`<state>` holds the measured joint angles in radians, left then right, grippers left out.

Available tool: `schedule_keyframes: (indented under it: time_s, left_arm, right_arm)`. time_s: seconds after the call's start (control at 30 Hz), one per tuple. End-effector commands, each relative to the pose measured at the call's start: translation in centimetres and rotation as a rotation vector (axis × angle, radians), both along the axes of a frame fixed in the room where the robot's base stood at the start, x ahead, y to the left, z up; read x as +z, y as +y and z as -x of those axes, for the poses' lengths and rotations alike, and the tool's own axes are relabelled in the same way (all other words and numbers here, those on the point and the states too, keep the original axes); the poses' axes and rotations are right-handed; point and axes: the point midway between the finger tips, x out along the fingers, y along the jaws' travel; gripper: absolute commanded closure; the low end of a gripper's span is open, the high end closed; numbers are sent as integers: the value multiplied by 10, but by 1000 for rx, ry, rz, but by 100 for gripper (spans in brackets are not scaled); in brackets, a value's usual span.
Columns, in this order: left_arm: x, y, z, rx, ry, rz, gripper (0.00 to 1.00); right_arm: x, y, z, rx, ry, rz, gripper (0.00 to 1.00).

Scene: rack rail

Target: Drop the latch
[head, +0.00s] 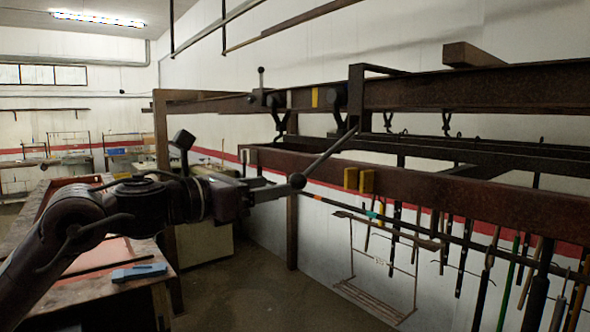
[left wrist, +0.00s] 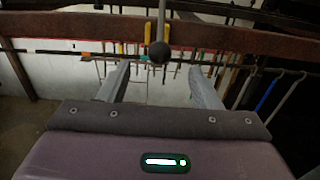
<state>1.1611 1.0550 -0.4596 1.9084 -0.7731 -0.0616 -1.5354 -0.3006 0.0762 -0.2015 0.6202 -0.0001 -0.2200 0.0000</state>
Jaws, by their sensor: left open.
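A dark lever with a round ball knob (head: 297,180) slants down and left from a bracket on the upper rail; it looks like the latch handle, but I cannot be sure. The knob also shows in the left wrist view (left wrist: 159,52), between and beyond the finger tips. My left gripper (head: 272,190) is open, with its fingers pointing at the knob; in the left wrist view the space between its fingers (left wrist: 160,80) is empty. Whether a finger touches the knob cannot be told. A second, short upright lever (head: 261,78) stands on the upper rail. My right gripper is not in view.
The rusty upper rail (head: 440,90) carries hooks and a yellow mark. The lower rail (head: 460,195) has two yellow blocks (head: 359,180). Several long tools hang below and behind it. A workbench with a blue object (head: 139,272) stands at the left. The floor between is open.

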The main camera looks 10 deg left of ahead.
Motion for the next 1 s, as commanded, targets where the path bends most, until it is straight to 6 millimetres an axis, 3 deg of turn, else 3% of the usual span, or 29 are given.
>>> schedule_keyframes:
  time_s: [0.1, 0.5, 0.93, 1.0]
  left_arm:
    - [4, -14, -16, -2, 3, 1, 42]
    - [1, -43, -55, 0, 0, 2, 42]
    - [0, -47, -60, 1, -1, 1, 42]
    - [0, -47, -60, 1, -1, 1, 51]
  right_arm:
    - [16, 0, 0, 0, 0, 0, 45]
    - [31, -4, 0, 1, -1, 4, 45]
    - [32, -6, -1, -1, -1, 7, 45]
    - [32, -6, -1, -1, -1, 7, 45]
